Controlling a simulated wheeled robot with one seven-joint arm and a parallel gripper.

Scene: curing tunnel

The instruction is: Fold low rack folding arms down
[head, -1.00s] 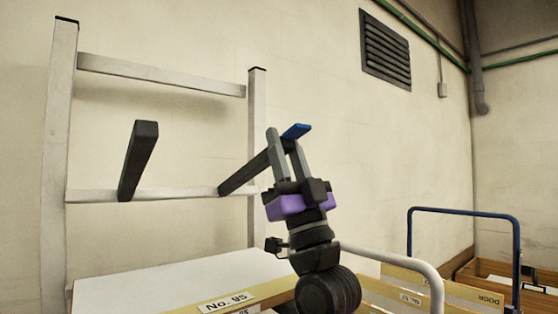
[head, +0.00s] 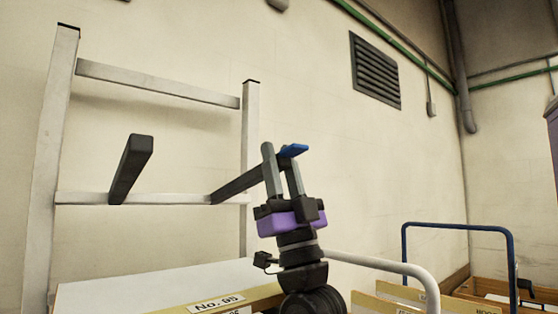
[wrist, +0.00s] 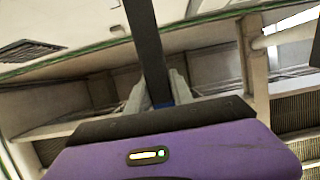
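A pale metal rack frame (head: 50,150) stands against the wall at the left in the head view. Two dark folding arms stick out from its lower crossbar (head: 170,198): the left one (head: 131,168) and the right one (head: 235,185). Both stick out raised. The right arm has a blue end (head: 293,151). My gripper (head: 281,158) is at the outer end of the right arm, one finger on each side. In the wrist view the dark bar (wrist: 147,45) runs between the fingers (wrist: 158,92). I cannot tell whether the fingers press on it.
A pale-topped unit (head: 160,282) labelled No. 95 stands in front of the rack. A light curved rail (head: 390,266) and a blue rail (head: 458,227) stand to the right, with wooden bins (head: 490,290) below. The wall above has a vent (head: 376,70).

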